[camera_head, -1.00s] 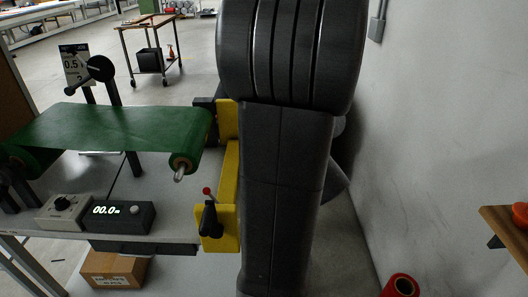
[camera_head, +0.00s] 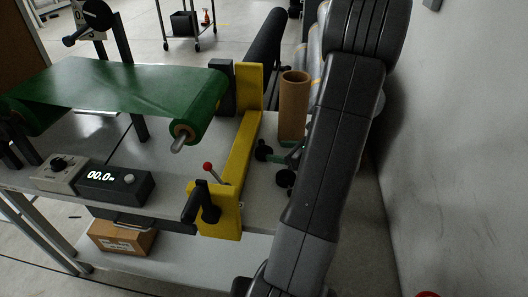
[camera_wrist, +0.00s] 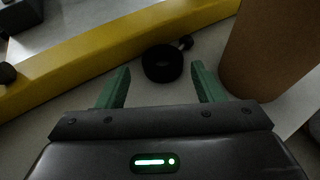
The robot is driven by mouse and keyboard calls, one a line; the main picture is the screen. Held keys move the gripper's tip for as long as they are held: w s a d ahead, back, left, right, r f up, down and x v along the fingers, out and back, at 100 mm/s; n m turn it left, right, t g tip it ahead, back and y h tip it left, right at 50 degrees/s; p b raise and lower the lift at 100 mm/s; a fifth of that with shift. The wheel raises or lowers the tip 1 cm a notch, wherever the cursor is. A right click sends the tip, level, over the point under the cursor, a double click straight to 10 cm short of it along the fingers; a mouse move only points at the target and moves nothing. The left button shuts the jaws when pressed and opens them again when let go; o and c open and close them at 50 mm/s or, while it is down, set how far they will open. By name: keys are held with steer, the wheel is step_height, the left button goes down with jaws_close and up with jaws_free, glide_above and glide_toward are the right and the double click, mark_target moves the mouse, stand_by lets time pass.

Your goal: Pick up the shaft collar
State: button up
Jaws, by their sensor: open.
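The shaft collar is a small black ring-shaped piece (camera_wrist: 162,64) with a small knob at its upper right, on the pale bench top in the wrist view. In the head view a small dark piece (camera_head: 263,150) right of the yellow bar looks like the same collar. My gripper (camera_wrist: 160,72) is open, with one green finger on each side of the collar in the picture and nothing held. I cannot tell whether the fingertips reach down around it. In the head view my gripper (camera_head: 290,156) is small and partly hidden by my arm.
A brown cardboard tube (camera_head: 294,105) stands close to my gripper, on the right in the wrist view (camera_wrist: 275,45). A yellow bar (camera_head: 240,150) with a red-knobbed lever lies to the left. A green belt roller (camera_head: 130,90) and a display box (camera_head: 116,184) are further left.

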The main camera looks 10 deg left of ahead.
mark_target(261, 150)
steer(key=x, duration=0.6)
steer(key=shift+w+f, duration=0.2)
steer(key=shift+f, duration=0.2)
steer(key=c, duration=0.8)
